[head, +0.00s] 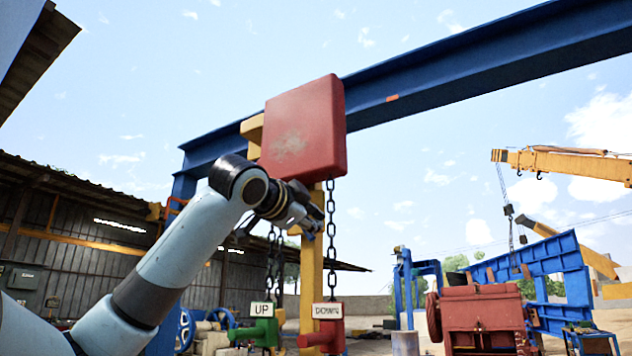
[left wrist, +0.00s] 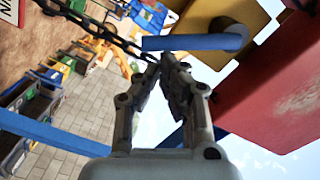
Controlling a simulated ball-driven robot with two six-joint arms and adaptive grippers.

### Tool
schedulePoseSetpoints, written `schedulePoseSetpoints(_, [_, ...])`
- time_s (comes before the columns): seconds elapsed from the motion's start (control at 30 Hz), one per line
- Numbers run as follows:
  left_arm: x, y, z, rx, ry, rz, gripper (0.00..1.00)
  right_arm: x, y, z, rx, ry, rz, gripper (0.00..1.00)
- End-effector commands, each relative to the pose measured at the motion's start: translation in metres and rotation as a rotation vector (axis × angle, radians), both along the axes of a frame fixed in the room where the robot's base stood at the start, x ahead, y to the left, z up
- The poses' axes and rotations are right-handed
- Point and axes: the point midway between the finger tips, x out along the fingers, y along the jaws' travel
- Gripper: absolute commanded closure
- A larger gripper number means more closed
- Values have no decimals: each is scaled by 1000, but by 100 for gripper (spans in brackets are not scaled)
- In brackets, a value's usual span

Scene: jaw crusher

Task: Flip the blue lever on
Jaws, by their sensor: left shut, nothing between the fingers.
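The blue lever (left wrist: 195,42) shows in the left wrist view as a blue rod lying across the picture, beside a round opening in a yellow part (left wrist: 262,25). My left gripper (left wrist: 172,62) is shut and empty, with its fingertips right by the lever's lower edge; I cannot tell whether they touch. In the head view my left gripper (head: 312,218) is raised just below the red hoist block (head: 305,130). The lever cannot be made out clearly there behind the gripper. My right gripper is out of view.
Chains (head: 331,235) hang close beside my left gripper, down to a green UP handle (head: 262,332) and a red DOWN handle (head: 328,330). A blue overhead beam (head: 450,85) crosses above. A yellow post (head: 311,270) stands behind. Red machinery (head: 485,318) is at the lower right.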

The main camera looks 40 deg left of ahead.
Motion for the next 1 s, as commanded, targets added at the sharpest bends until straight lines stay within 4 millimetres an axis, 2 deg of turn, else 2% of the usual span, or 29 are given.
schedulePoseSetpoints(0.4, [-3, 11, -14, 200, 49, 2, 100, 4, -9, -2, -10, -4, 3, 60])
schedulePoseSetpoints(1.0, [-3, 13, -15, 230, 55, 0, 100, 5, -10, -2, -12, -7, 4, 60])
